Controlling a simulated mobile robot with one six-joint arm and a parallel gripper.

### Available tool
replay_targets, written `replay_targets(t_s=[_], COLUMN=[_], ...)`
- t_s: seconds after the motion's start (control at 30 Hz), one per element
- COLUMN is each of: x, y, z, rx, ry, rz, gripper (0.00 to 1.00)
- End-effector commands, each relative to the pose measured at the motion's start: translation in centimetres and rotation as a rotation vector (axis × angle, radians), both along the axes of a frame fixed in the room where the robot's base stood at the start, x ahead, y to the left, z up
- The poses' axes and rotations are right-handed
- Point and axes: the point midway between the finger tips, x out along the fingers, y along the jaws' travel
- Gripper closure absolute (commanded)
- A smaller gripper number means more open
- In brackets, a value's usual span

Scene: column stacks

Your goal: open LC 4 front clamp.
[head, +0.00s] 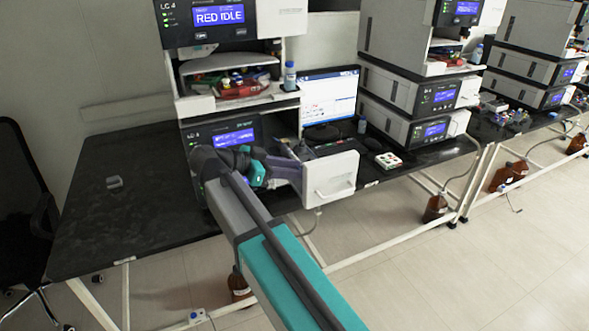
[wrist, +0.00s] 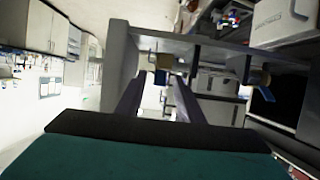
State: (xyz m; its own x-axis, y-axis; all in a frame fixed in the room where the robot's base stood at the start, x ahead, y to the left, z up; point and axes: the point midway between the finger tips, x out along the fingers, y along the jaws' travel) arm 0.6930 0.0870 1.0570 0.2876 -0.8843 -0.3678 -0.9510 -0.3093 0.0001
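The LC 4 stack (head: 230,60) stands on the black bench, with "RED IDLE" on its upper display. A lower unit of the stack has a white front panel with a handle (head: 330,180) swung or pulled out to the right. My gripper (head: 287,170) is beside this panel, partly covered by my arm. In the wrist view, my two dark fingers (wrist: 158,82) stand apart with a bright gap between them. A small brass-coloured part (wrist: 162,77) shows between the fingertips; contact is unclear. A blue-tipped lever (wrist: 262,90) is to the right. Which part is the front clamp is unclear.
A monitor (head: 328,100) stands right of the stack, and a small white tray (head: 388,160) lies on the bench. Other instrument stacks (head: 410,110) are further right. The black bench (head: 130,205) left of the stack is mostly clear. A chair (head: 22,190) stands at far left.

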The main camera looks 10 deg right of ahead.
Motion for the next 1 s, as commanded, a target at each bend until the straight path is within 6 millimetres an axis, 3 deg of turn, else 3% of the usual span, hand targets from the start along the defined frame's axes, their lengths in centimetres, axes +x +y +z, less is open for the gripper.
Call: replay_targets(t_s=[0.47, 0.67, 1.0], x=[-0.1, -0.7, -2.1], y=[0.6, 2.5, 7.3], z=[0.2, 0.9, 2.8], rx=[0.001, 0.001, 0.001], ry=[0.0, 0.0, -0.001], rz=[0.001, 0.002, 0.003], gripper=[0.66, 0.66, 0.66])
